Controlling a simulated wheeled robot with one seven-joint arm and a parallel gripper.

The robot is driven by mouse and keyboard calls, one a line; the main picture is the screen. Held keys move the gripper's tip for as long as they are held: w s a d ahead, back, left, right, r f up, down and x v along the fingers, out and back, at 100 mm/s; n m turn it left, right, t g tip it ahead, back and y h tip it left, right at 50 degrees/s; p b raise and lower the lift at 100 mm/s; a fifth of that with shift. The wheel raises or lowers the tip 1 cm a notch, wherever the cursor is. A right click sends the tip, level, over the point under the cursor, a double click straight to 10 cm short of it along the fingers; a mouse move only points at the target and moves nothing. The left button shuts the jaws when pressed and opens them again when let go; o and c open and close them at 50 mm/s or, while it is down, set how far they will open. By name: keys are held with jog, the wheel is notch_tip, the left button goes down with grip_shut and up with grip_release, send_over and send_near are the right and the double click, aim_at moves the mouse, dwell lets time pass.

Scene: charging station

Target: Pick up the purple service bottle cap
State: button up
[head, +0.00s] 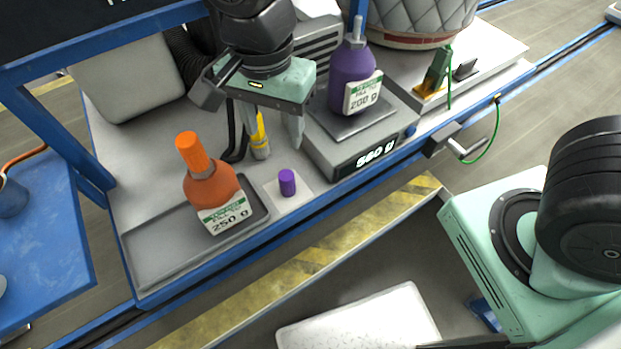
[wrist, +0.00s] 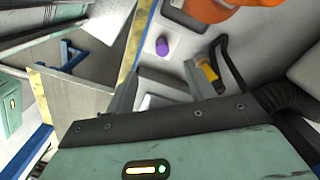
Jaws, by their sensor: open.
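The purple cap (head: 287,182) stands upright on a small white pad (head: 304,191) on the workbench, between the orange bottle and the scale. In the wrist view the purple cap (wrist: 162,46) lies beyond my fingertips, roughly between their lines. My gripper (head: 272,140) is open and empty, above and behind the cap, with its fingers pointing down. In the wrist view my gripper (wrist: 163,75) shows both fingers spread apart. The purple bottle (head: 352,80), labelled 200 g, stands on the scale with a pale nozzle on top.
An orange bottle (head: 212,190) stands on a grey tray (head: 160,250) left of the cap. The scale (head: 325,150) reads 560 g, right of my gripper. A yellow tool (head: 260,138) and black hook are close by my fingers. The bench front near the cap is clear.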

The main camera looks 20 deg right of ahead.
aim_at(286, 175)
jog(key=shift+m, duration=0.9)
jog(key=f, duration=0.8)
jog(key=w+f, duration=0.1)
jog(key=f, duration=0.4)
jog(key=shift+d+f+p, duration=0.1)
jog(key=shift+d+p, duration=0.2)
jog(key=f, duration=0.2)
jog(key=f+p, duration=0.1)
jog(key=f, duration=0.1)
jog(key=shift+w+d+f, duration=0.1)
jog(key=shift+w+d, duration=0.2)
jog(key=shift+d, duration=0.1)
jog(key=shift+f, duration=0.6)
jog(key=c, duration=1)
